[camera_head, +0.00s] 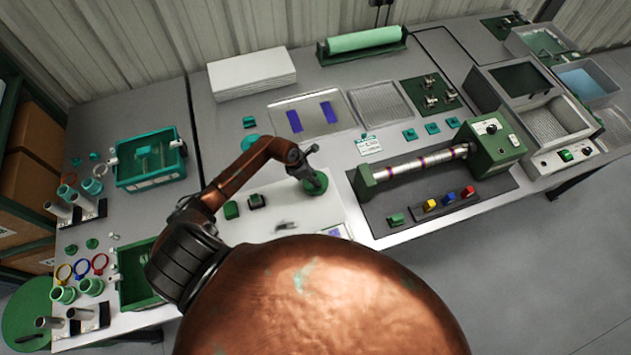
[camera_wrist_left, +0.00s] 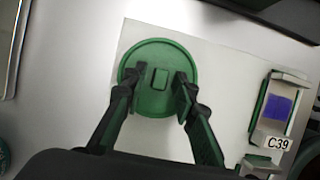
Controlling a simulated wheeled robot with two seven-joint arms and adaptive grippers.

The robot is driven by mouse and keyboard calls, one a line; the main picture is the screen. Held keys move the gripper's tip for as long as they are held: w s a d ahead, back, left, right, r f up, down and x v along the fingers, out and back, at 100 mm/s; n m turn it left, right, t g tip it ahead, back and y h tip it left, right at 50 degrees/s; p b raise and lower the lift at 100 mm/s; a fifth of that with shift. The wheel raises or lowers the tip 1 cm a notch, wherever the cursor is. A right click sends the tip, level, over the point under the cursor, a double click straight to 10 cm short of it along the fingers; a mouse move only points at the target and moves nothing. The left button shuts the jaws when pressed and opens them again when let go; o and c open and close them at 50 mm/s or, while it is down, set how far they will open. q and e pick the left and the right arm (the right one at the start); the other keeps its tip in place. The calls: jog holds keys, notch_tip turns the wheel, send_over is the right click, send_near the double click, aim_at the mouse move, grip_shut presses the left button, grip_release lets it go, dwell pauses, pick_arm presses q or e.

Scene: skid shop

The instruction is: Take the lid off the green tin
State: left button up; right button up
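The green tin (camera_head: 319,188) stands on a pale board on the bench, partly covered by my left gripper in the head view. In the left wrist view its round green lid (camera_wrist_left: 151,104) shows from above, with a small rectangular knob (camera_wrist_left: 160,78) on top. The lid sits flat; the tin's body is hidden under it. My left gripper (camera_head: 308,172) is over the lid. In the left wrist view the fingers of my left gripper (camera_wrist_left: 157,84) are apart on either side of the knob, with a gap to it on both sides. My right gripper is not in view.
A green-ended roller machine (camera_head: 420,165) is at right. A holder labelled C39 (camera_wrist_left: 276,110) stands right of the lid. Green bins (camera_head: 150,158) are at left.

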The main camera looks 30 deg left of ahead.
pick_arm(q)
grip_shut()
